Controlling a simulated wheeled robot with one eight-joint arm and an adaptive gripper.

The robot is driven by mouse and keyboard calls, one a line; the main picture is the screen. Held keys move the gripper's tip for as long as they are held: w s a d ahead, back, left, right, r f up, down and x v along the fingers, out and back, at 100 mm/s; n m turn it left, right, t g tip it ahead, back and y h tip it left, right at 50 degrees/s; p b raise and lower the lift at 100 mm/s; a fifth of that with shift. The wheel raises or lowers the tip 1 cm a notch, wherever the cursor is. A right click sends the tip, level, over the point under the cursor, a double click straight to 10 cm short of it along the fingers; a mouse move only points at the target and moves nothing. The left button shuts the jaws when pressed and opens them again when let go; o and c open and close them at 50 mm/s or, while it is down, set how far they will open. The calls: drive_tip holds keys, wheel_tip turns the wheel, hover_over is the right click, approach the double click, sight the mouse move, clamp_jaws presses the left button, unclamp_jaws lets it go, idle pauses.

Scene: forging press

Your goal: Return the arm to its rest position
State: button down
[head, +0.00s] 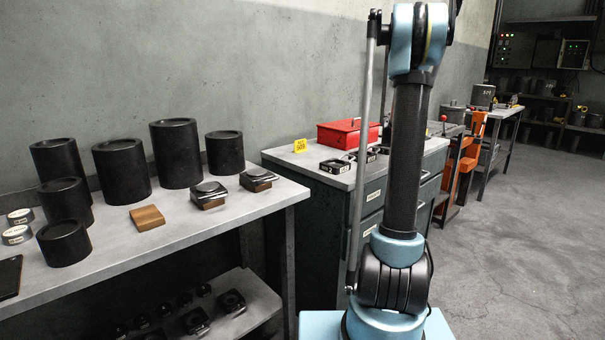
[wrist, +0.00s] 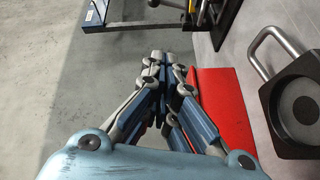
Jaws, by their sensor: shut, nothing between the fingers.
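My gripper (wrist: 166,66) shows in the wrist view, its fingers drawn together at the tips with nothing between them. It is above or beside a red surface (wrist: 222,110), which appears to be the red box from the head view; I cannot tell the gap. In the head view my arm (head: 405,160) rises upright on the right of the workbench, and its upper end leaves the top of the picture. My gripper is outside the head view.
A grey bench (head: 180,235) at left holds several black cylinders (head: 176,153). A drawer cabinet (head: 320,205) behind my arm carries a red box (head: 347,133) and a yellow sign (head: 300,146). A dark handled block (wrist: 297,108) lies right of my gripper. Open floor (head: 520,250) lies at right.

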drive_tip(key=s+a+f+m+g+y, duration=0.1)
drive_tip(key=s+a+f+g, duration=0.1)
drive_tip(key=s+a, duration=0.3)
drive_tip(key=s+a+f+m+g+y, duration=0.1)
drive_tip(key=s+a, duration=0.4)
drive_tip(key=s, duration=0.6)
drive_tip(key=s+a+f+m+g+y, duration=0.2)
drive_tip(key=s+a+f+g, duration=0.1)
drive_tip(key=s, duration=0.5)
drive_tip(key=shift+s+a+f+m+g, duration=0.15)
drive_tip(key=shift+s+a+f+m, duration=0.05)
drive_tip(key=shift+a+f, duration=0.3)
drive_tip(key=shift+s+a+f+m+g, duration=0.2)
drive_tip(key=shift+a+f, duration=0.15)
drive_tip(key=shift+a, duration=0.25)
drive_tip(key=s+a+f+m+g, duration=0.2)
drive_tip(key=s+f, duration=0.4)
drive_tip(key=s, duration=0.6)
drive_tip(key=s+a+f+m+g, duration=0.2)
drive_tip(key=s+f, duration=0.4)
drive_tip(key=s, duration=0.6)
drive_tip(key=s+a+f+m+g+y, duration=0.1)
drive_tip(key=s+f+g, duration=0.3)
drive_tip(key=s, duration=0.8)
drive_tip(key=shift+s+a+f+m, duration=0.2)
drive_tip(key=shift+a+f+m, duration=0.7)
drive_tip(key=shift+f, duration=0.05)
